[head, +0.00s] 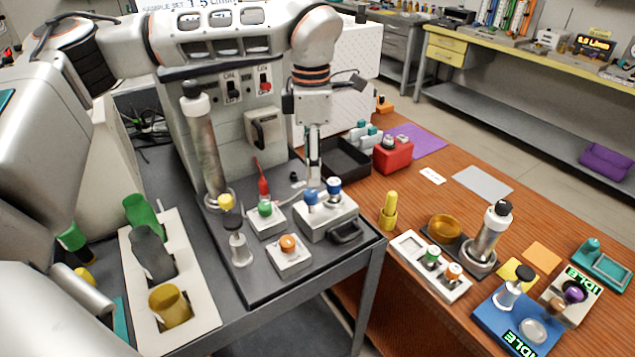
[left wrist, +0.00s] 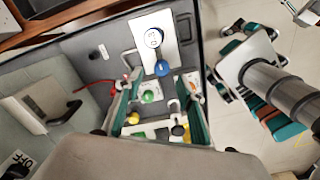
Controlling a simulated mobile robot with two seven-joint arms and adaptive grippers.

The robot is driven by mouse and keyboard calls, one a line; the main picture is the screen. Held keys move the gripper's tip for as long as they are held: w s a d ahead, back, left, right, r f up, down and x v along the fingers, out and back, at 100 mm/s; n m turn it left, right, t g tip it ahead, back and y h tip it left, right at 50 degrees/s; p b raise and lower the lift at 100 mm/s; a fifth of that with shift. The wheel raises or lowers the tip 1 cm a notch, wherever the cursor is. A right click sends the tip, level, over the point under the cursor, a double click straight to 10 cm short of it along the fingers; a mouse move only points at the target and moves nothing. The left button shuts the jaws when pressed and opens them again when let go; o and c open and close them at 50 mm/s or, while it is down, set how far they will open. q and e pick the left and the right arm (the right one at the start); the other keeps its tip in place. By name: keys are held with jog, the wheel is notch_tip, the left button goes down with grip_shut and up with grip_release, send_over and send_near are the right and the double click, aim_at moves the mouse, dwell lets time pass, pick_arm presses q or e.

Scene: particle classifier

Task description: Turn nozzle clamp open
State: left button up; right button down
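No part is labelled as the nozzle clamp, so I cannot tell which one it is. On the grey bench is a grey block with two blue knobs (head: 311,197). My left gripper (head: 313,178) points down just above the blue-knob block. In the left wrist view its fingers (left wrist: 160,85) are apart, with the green knob (left wrist: 148,96) visible between them. My right gripper is not in view.
A tall metal cylinder (head: 205,145) stands left of the knobs against a switch panel (head: 250,92). A white rack (head: 180,290) with coloured cups lies at lower left. A black tray (head: 345,160) and red box (head: 393,153) are behind right. The wooden table holds several instruments.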

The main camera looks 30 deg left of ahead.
aim_at(312, 192)
pick_arm(q)
jog(key=f, duration=0.6)
jog(key=shift+s+f, duration=0.2)
jog(key=shift+f, duration=0.1)
grip_shut()
